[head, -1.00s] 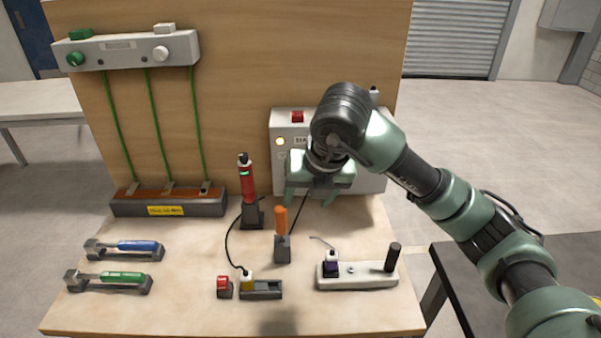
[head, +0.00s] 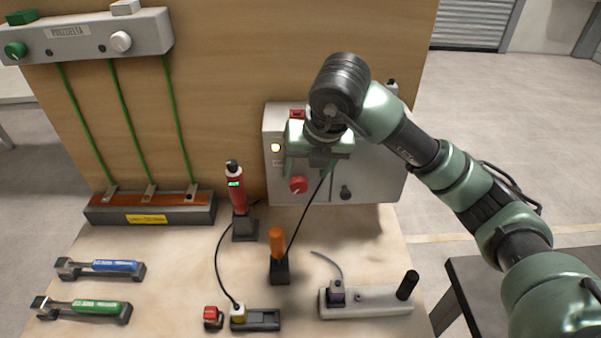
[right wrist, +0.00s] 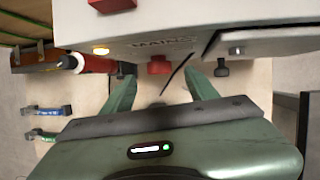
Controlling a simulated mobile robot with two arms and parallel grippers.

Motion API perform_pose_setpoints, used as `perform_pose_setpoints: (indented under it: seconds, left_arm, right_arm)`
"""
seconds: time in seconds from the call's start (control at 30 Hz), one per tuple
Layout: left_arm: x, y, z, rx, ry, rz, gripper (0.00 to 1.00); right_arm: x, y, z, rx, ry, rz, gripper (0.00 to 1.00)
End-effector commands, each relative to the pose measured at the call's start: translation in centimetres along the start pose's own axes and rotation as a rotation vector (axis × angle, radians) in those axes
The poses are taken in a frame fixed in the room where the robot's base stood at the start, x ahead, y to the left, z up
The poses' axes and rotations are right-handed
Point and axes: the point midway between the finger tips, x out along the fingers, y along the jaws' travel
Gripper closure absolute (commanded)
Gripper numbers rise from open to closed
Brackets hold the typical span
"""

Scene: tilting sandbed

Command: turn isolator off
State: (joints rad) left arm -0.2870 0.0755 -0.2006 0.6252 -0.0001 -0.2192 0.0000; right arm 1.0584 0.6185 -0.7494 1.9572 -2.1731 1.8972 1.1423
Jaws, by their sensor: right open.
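A grey box (head: 375,190) stands at the back of the bench against the wooden board. Its lettering reads like "MAINS" in the right wrist view. A red rotary knob (head: 298,185) is on its front, and a black knob (head: 345,193) is to the right. My right gripper (head: 312,165) is open and empty in front of the box, hiding part of its face. In the right wrist view the red knob (right wrist: 159,65) shows beyond and between the spread fingers (right wrist: 160,88), apart from them. The knob's exact setting is hard to read. My left gripper is out of view.
A lit amber lamp (head: 275,147) and a red block (head: 297,114) are on the box. A red tester (head: 237,190) and an orange-handled tool (head: 277,243) stand in front of it. A white strip (head: 370,302) lies at front right. Blue and green-handled tools lie left.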

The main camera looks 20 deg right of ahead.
Motion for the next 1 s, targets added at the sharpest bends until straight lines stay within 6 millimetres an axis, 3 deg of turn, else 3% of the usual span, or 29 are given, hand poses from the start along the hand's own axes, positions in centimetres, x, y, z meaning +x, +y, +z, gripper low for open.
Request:
perform_pose_setpoints:
  seconds: [0.33,0.5,0.77,1.0]
  left_arm:
    - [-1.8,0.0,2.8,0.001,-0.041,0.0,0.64]
    - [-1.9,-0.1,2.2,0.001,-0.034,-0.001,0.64]
    - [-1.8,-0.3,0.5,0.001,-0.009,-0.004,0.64]
    - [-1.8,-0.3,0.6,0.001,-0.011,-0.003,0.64]
  right_arm:
    - [5.3,0.0,-0.1,0.0,0.005,-0.001,0.41]
    - [6.6,0.0,-0.1,-0.001,0.002,-0.001,0.41]
    - [6.9,0.0,-0.1,-0.002,0.0,0.0,0.41]
    - [6.8,0.0,-0.1,-0.002,0.0,0.0,1.0]
